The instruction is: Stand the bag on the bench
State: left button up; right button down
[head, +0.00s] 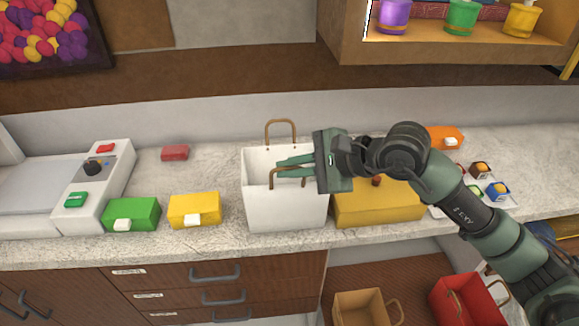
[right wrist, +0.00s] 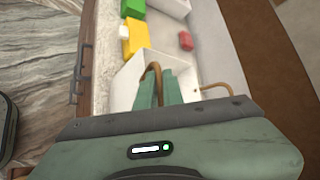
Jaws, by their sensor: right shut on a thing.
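The white bag (head: 285,212) stands upright on the speckled stone bench (head: 220,151). It has two brown loop handles, one at the back (head: 281,129) and one at the front. My right gripper (head: 282,167) reaches in from the right at the bag's open top, its fingers shut on the front handle. In the right wrist view the fingers (right wrist: 165,90) hold the brown handle (right wrist: 152,72) above the white bag (right wrist: 128,80). My left gripper is in neither view.
A yellow box (head: 194,209) and a green box (head: 131,214) stand left of the bag. A larger mustard box (head: 375,208) stands close on its right. A red block (head: 175,152) lies behind. A shelf (head: 350,50) overhangs at the upper right; drawers (head: 190,287) are below.

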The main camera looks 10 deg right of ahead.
jog(key=shift+f, duration=0.35)
jog(key=c, duration=1.5)
grip_release()
jog(key=shift+c, duration=0.2)
jog(key=b+v, duration=0.4)
jog(key=v, duration=0.8)
